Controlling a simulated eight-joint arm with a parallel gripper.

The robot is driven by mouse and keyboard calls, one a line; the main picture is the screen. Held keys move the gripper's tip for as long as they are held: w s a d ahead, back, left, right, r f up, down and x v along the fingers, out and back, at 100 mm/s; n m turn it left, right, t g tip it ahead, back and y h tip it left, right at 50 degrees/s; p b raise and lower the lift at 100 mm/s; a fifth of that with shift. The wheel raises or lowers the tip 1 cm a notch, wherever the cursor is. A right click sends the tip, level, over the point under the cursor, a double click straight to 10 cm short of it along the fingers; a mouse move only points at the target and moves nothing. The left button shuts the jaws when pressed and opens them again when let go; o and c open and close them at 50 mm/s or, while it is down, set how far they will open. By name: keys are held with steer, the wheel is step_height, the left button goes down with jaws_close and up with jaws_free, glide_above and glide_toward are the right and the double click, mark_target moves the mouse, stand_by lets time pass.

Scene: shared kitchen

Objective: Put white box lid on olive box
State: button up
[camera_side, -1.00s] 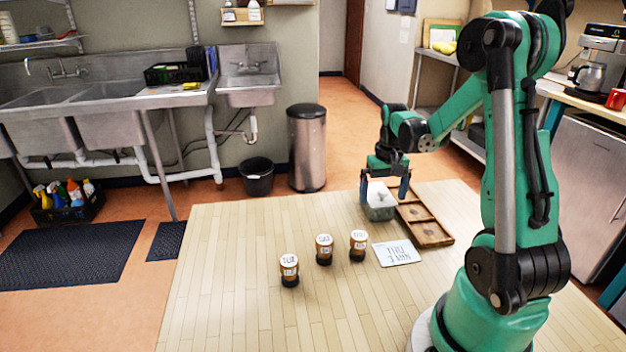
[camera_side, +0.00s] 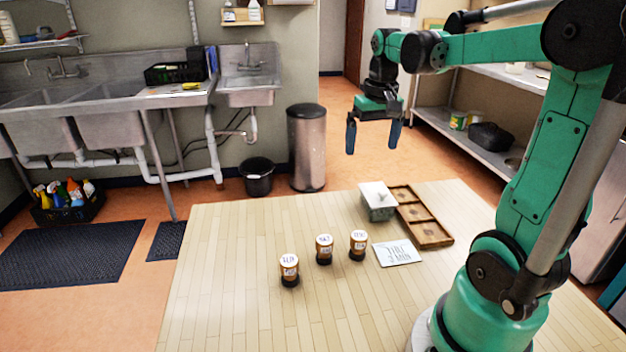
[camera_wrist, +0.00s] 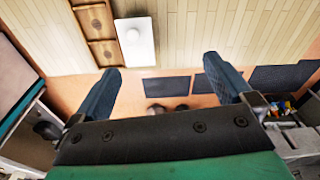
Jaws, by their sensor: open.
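The olive box (camera_side: 381,212) stands near the far edge of the wooden table. The white box lid (camera_side: 377,194) lies on top of it, covering its opening; in the side view it looks slightly skewed, and I cannot tell whether it is fully seated. In the wrist view the white lid (camera_wrist: 137,42) shows from above with its small knob, and the box under it is mostly hidden. My gripper (camera_side: 373,140) is open and empty, well above the table and apart from the lid. Its two blue fingers also show in the wrist view (camera_wrist: 163,85).
A wooden compartment tray (camera_side: 424,218) stands right beside the box. A white card (camera_side: 397,253) lies in front of it. Several capped amber jars, one at the front (camera_side: 289,270), stand to the left. The table's left part (camera_side: 225,270) is clear.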

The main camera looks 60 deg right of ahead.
steer(key=a+f+n+t, duration=0.1)
steer(key=a+n+t, duration=0.2)
steer(key=a, duration=0.7)
steer(key=w+a+f+n+t, duration=0.1)
steer(key=a+f+n+t, duration=0.1)
steer(key=a, duration=0.7)
steer(key=n+t, duration=0.1)
steer(key=n, duration=0.1)
steer(key=shift+a+n+y, duration=0.3)
steer(key=shift+a+y, duration=0.05)
steer(key=shift+y, duration=0.05)
